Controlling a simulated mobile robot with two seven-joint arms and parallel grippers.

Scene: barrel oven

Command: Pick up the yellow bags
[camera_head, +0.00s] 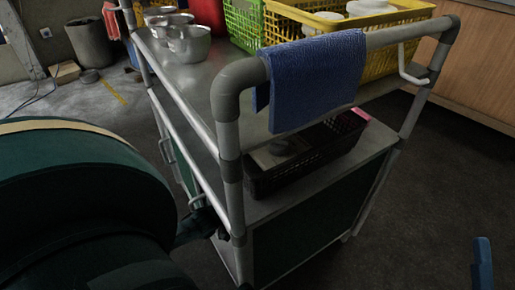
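No yellow bags can be made out in the head view. The yellow thing I see is an open plastic basket (395,62) on the cart's top, with pale round items inside. Neither of my grippers can be made out in this view. A narrow blue piece (483,262) stands at the bottom right edge; I cannot tell what it belongs to.
A metal cart (190,88) with grey pipe rails fills the middle, holding metal pots (188,44) and a green basket (243,24). A blue towel (316,80) hangs on its rail. A black crate (300,160) sits below. A dark green barrel (75,210) blocks the left.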

